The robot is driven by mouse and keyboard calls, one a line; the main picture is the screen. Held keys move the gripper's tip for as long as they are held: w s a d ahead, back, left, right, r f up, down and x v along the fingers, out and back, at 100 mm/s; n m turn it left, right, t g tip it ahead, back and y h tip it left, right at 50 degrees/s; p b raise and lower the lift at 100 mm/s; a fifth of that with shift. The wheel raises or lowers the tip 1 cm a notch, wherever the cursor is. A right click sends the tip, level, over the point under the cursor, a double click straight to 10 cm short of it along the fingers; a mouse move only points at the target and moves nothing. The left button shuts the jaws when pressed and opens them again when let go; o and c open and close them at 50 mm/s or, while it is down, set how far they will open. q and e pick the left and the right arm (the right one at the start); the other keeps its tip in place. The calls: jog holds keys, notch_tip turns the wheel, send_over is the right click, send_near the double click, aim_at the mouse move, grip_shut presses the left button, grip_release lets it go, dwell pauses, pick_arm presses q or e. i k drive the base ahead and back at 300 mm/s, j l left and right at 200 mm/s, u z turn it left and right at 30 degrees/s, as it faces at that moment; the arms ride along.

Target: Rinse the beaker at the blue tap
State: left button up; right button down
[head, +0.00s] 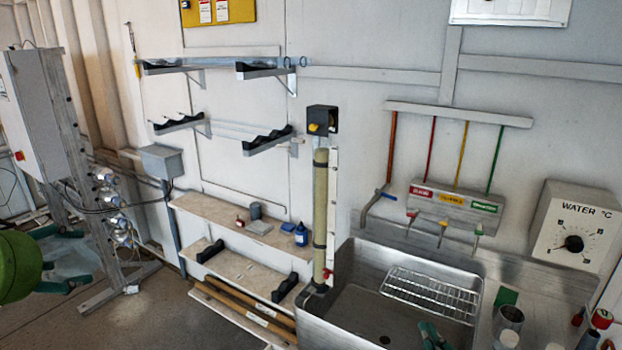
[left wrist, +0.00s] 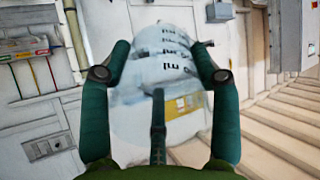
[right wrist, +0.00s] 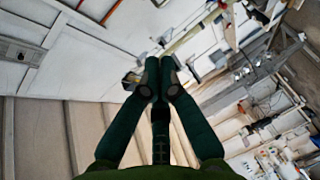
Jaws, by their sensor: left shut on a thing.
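The clear beaker (head: 85,258) is at the far left of the head view, away from the sink. My left gripper (head: 74,259) is shut on the beaker. In the left wrist view the beaker (left wrist: 165,75), with dark printed marks, sits between the two green fingers. It looks see-through, and I cannot tell whether it holds anything. The blue tap (head: 388,195) has a blue handle and is on the wall above the sink's left back side. My right gripper (head: 433,338) is low over the sink's front; in the right wrist view its fingers (right wrist: 160,75) are together and empty.
The steel sink (head: 350,268) has a wire rack (head: 430,293) across its back right. Red, yellow and green taps stand right of the blue one. A shelf (head: 225,219) with small items and a tall yellowish tube (head: 320,205) lie between the beaker and the sink.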

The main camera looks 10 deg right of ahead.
aim_at(386, 196)
jog(key=i+l, duration=0.1)
jog(key=i, duration=0.5)
jog(key=i+l, duration=0.1)
jog(key=i, duration=0.5)
